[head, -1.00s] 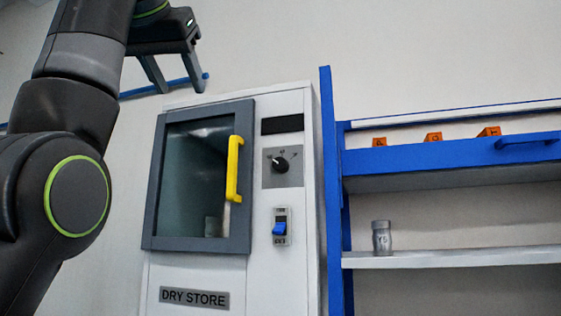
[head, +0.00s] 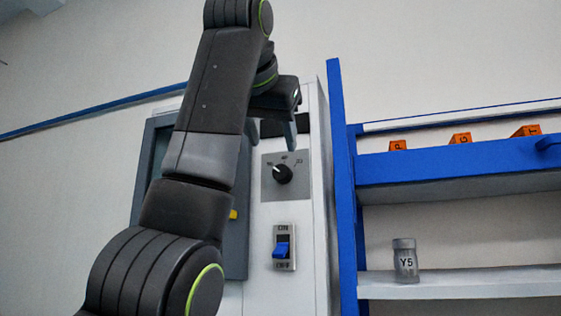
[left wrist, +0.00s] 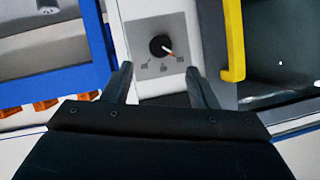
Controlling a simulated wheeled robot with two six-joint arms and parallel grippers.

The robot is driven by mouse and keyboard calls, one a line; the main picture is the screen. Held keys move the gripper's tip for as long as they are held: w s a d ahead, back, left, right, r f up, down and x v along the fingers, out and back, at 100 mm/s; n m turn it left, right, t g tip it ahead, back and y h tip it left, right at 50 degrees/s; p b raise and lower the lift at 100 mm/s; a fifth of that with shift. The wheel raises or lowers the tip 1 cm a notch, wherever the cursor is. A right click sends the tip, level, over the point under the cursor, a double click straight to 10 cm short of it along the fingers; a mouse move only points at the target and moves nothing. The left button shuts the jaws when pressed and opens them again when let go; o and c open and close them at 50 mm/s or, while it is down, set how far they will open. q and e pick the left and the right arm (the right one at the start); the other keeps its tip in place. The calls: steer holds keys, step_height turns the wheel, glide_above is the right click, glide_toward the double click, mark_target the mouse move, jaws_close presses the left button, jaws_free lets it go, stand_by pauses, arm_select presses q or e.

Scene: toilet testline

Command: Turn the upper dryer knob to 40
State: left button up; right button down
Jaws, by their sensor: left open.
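The black dryer knob (head: 283,174) sits on a grey dial plate (head: 268,190) on the white front of the cabinet. In the head view its white pointer points up and left, away from the middle mark at the top. It also shows in the left wrist view, where the knob (left wrist: 160,47) lies ahead, between the lines of the fingers. My left gripper (head: 272,136) is open and empty, just above the dial plate in the head view, with fingers apart and not on the knob. In the wrist view my left gripper (left wrist: 157,75) shows both fingertips. My right gripper is not in view.
Below the dial is a blue ON/OFF switch (head: 281,248). My left arm covers most of the dryer door; its yellow handle (left wrist: 232,40) shows beside the dial in the wrist view. A blue-framed shelf (head: 345,200) with a jar (head: 405,261) stands to the right.

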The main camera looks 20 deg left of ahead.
mark_target(281, 171)
arm_select(q)
steer(key=p+x, duration=0.5)
steer(key=x, duration=0.2)
steer(key=shift+w+r, duration=0.1)
steer(key=shift+r, duration=0.05)
steer(key=shift+w+f+p, duration=0.3)
steer(key=shift+w+f, duration=0.1)
steer(key=shift+w, duration=0.2)
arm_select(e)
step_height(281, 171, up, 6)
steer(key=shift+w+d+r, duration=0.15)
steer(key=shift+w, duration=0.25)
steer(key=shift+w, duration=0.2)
arm_select(q)
steer(key=c, duration=1)
